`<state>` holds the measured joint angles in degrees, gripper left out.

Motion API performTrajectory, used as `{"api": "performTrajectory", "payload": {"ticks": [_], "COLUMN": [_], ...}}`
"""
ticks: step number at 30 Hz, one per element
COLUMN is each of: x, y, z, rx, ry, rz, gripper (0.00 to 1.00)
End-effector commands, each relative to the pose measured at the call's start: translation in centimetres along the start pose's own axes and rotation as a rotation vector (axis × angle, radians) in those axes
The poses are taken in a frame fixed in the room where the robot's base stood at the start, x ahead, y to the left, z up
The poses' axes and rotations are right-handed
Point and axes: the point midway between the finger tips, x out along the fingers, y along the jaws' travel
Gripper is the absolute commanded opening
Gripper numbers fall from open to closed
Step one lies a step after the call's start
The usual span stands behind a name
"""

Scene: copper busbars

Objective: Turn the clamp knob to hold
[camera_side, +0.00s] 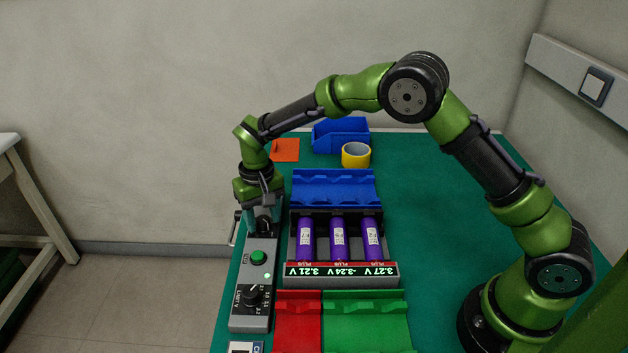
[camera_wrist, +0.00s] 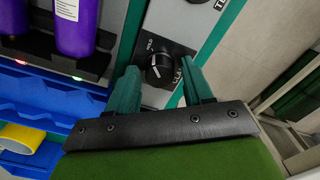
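The clamp knob (camera_wrist: 160,72) is black with a white pointer line and sits on the grey control box (camera_wrist: 178,30). A HOLD label shows above it and a partly hidden label beginning "CLA" to its right. In the wrist view my gripper (camera_wrist: 162,80) is open, with one green finger on each side of the knob and gaps visible between. In the side view my gripper (camera_side: 263,222) points down at the far end of the control box (camera_side: 240,316) and mostly hides the knob there. I cannot tell the exact fingertip height.
The box also carries a green button (camera_side: 258,257) and a second black knob (camera_side: 252,295). Beside it, a cell holder (camera_side: 340,282) holds 3 purple cells. Blue (camera_side: 335,188), red (camera_side: 298,325) and green (camera_side: 366,328) trays, yellow tape (camera_side: 356,155) and a blue bin (camera_side: 340,136) stand nearby.

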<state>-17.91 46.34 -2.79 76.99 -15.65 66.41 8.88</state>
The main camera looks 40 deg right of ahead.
Motion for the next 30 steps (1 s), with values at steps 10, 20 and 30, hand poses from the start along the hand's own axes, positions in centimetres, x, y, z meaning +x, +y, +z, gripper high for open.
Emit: {"api": "performTrajectory", "payload": {"ticks": [10,20,30], "x": [0.1,-5.0,-13.1], "y": [0.0,-0.1,-0.1], "z": [0.0,-0.1,-0.1], "rx": [-0.003,-0.004,-0.003], "ry": [-0.001,0.005,0.003], "rz": [0.001,-0.001,0.000], "gripper": [0.60,0.60,0.60]}}
